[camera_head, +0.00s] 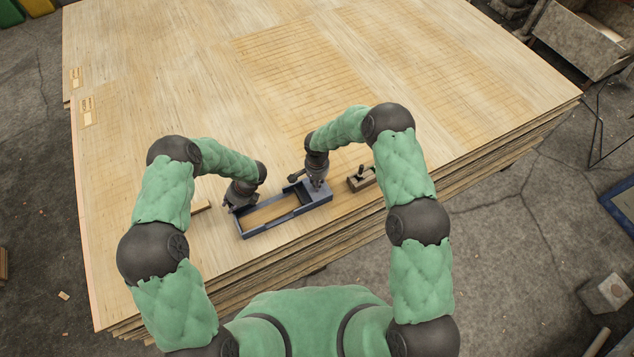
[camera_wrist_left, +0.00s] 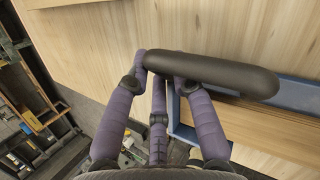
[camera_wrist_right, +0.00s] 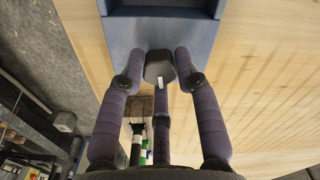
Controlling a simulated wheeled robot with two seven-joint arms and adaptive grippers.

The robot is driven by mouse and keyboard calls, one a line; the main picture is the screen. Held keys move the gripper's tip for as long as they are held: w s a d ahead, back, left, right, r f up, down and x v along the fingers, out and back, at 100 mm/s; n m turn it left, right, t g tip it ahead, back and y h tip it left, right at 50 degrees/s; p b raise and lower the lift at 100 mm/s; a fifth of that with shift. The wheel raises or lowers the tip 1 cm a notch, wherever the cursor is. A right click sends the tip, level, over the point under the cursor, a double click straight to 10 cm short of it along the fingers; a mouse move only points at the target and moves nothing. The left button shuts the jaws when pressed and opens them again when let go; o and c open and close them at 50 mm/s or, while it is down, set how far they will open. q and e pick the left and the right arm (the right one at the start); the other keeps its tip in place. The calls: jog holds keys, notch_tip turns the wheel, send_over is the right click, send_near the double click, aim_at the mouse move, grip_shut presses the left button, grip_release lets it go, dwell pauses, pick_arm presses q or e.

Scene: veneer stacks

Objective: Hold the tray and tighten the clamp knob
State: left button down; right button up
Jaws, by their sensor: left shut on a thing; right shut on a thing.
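A blue-grey tray (camera_head: 268,231) with a wooden piece inside lies near the front edge of the veneer stack. My left gripper (camera_head: 240,203) is at the tray's left end. In the left wrist view its fingers (camera_wrist_left: 165,75) are closed on a dark rounded handle (camera_wrist_left: 225,75) beside the tray wall (camera_wrist_left: 300,93). My right gripper (camera_head: 317,184) points down over the tray's right end. In the right wrist view its fingers (camera_wrist_right: 158,62) are closed around a dark faceted knob (camera_wrist_right: 160,66) above the blue tray end (camera_wrist_right: 130,32). My right gripper hides the knob in the head view.
The wide veneer stack (camera_head: 180,90) has free room behind the tray. A small wooden block with a dark upright part (camera_head: 362,178) stands right of the tray. A short wooden strip (camera_head: 201,207) lies left of it. The stack's front edge is close.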

jog(key=shift+m, duration=0.5)
jog(key=shift+m, duration=0.7)
jog(key=o, duration=0.8)
jog(key=shift+r, duration=3)
